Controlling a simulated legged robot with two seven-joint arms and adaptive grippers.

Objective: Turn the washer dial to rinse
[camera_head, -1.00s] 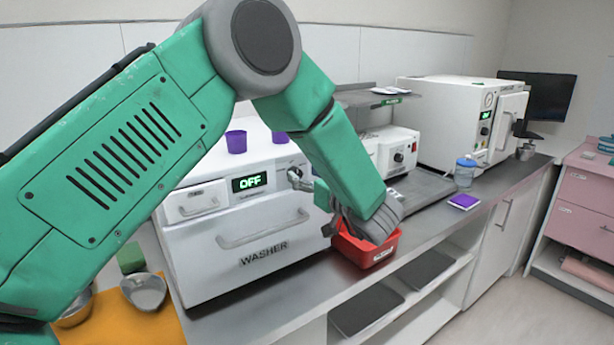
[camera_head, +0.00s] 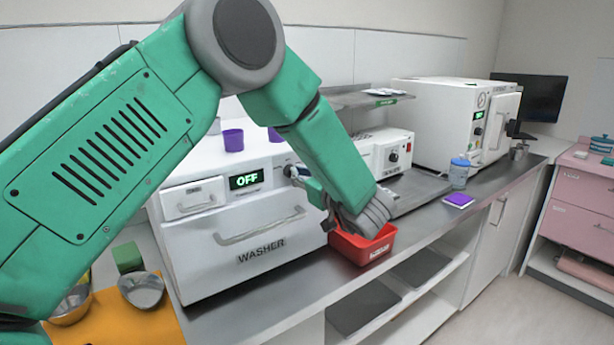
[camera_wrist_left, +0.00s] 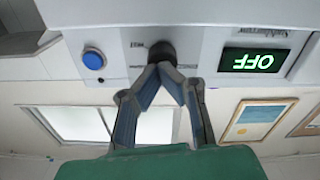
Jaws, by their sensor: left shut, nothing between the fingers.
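The washer (camera_head: 232,238) is a white box on the counter with a lit green display (camera_head: 246,179) reading OFF. The display (camera_wrist_left: 254,60) shows upside down in the left wrist view. The washer dial (camera_wrist_left: 161,51) is a dark round knob there, with small labels around it too blurred to read. My left gripper (camera_wrist_left: 167,68) is shut and empty, its fingertips right at the dial's edge; I cannot tell whether they touch it. In the head view my left gripper (camera_head: 297,173) is at the washer's upper right front and largely hides the dial. My right gripper is not in view.
A blue button (camera_wrist_left: 93,59) is beside the dial. A red bin (camera_head: 362,247) stands under my left forearm. Purple cups (camera_head: 233,140) stand on the washer. Metal bowls (camera_head: 142,289) and a green block (camera_head: 127,257) are at the lower left.

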